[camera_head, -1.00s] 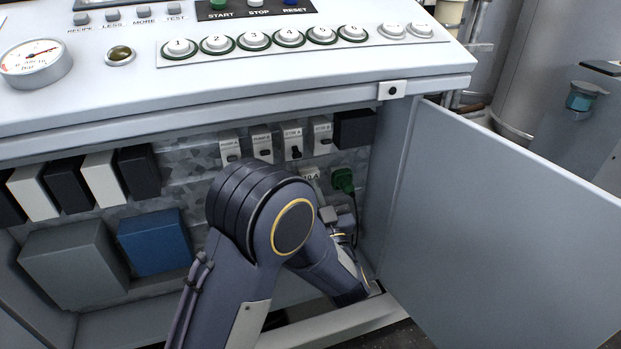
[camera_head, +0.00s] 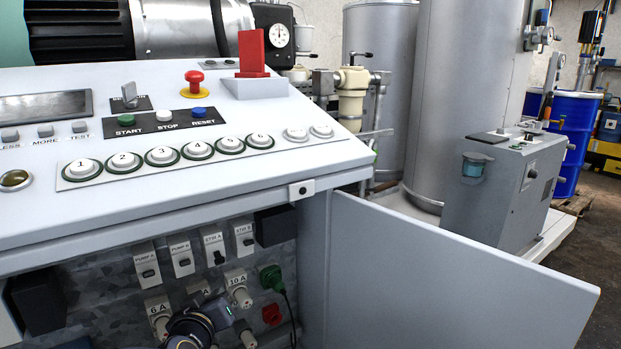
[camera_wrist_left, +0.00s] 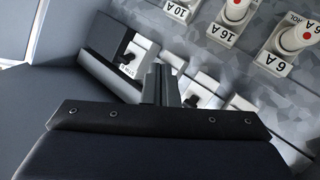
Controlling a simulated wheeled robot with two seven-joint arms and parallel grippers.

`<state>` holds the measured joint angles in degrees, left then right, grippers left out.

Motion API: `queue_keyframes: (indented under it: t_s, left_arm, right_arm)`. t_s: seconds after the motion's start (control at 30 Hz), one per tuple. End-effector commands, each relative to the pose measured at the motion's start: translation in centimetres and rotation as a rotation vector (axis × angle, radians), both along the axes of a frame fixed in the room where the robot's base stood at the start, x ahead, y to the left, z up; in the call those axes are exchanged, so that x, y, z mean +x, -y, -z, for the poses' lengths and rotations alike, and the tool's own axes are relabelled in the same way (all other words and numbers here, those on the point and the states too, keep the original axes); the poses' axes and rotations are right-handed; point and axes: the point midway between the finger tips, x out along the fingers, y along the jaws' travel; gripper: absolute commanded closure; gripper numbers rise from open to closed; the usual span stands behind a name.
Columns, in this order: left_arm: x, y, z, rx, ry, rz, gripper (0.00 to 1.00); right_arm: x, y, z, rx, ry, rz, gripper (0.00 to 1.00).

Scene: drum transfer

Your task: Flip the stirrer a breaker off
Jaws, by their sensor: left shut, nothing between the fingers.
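The stirrer A breaker (camera_head: 214,248), a white switch labelled STIR A with a dark toggle, is third in the row inside the open cabinet. My left arm is at the bottom of the head view. My right gripper is out of view.
PUMP A (camera_head: 147,266) and PUMP B (camera_head: 182,258) breakers sit left of STIR A. Sockets and a green plug (camera_head: 271,278) lie below. The console ledge (camera_head: 180,215) overhangs the row. The open door (camera_head: 440,275) stands at the right.

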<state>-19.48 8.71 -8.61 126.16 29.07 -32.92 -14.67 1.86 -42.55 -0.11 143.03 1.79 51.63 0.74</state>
Motion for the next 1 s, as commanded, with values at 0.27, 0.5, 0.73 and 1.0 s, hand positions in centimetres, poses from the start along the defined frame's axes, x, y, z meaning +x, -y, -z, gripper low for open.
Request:
queue_keyframes:
  t_s: [0.27, 0.5, 0.73, 1.0]
  left_arm:
    - [-13.2, -0.2, 0.7, -0.096, -0.308, 0.310, 1.00]
    - [-22.6, -0.9, 3.7, -0.058, -0.553, 0.388, 1.00]
    - [-29.3, -1.8, 5.0, -0.023, -0.750, 0.381, 1.00]
    - [-29.1, -1.7, -1.8, -0.025, -0.746, 0.386, 1.00]
  right_arm:
    - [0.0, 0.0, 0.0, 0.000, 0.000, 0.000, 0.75]
    - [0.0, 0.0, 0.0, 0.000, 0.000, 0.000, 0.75]
    - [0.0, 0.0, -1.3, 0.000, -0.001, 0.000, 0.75]
    - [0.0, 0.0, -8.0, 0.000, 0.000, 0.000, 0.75]
